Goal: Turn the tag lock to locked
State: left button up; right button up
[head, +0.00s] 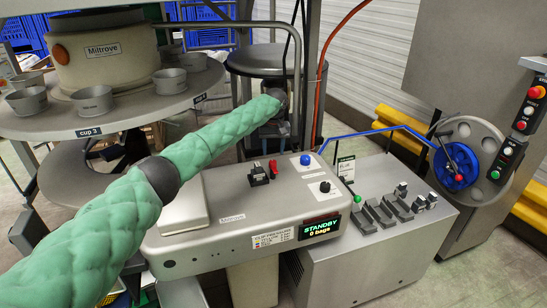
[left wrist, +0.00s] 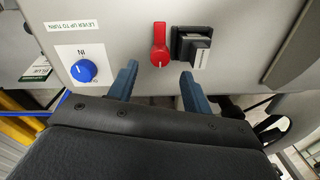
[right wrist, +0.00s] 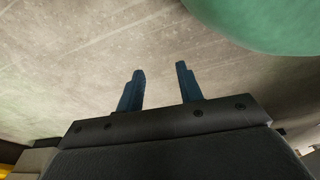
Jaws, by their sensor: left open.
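A small red lever (left wrist: 160,45) stands out from the sloped control panel (left wrist: 110,35); it also shows in the head view (head: 273,168). No readable label names it as the tag lock. A black switch (left wrist: 193,46) sits beside it and a blue knob (left wrist: 83,71) sits on a white plate marked IN. My left gripper (left wrist: 160,78) is open and empty, with its fingers apart on either side of the red lever's line, just short of it. In the head view the left hand (head: 276,115) is behind the panel's back edge. My right gripper (right wrist: 160,72) is open and empty over bare floor.
A label (left wrist: 71,26) reads "LEVER UP TO TURN". The panel also carries a black knob (head: 325,187) and a STANDBY display (head: 320,228). A cup carousel (head: 110,110) stands at left. A blue crank (head: 455,167) is at right.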

aim_at(273, 161)
pick_arm(q)
notch_tip(273, 161, down, 4)
jog(key=shift+a+f+p, duration=0.1)
jog(key=shift+f+p, duration=0.1)
jog(key=shift+p, duration=0.6)
jog(key=shift+f, duration=0.25)
pick_arm(e)
jog(key=s, duration=0.3)
jog(key=s+d+f, duration=0.1)
jog(key=s, duration=0.1)
pick_arm(q)
jog(key=shift+c, duration=0.2)
jog(key=c, duration=0.9)
pick_arm(e)
jog(key=shift+s, duration=0.15)
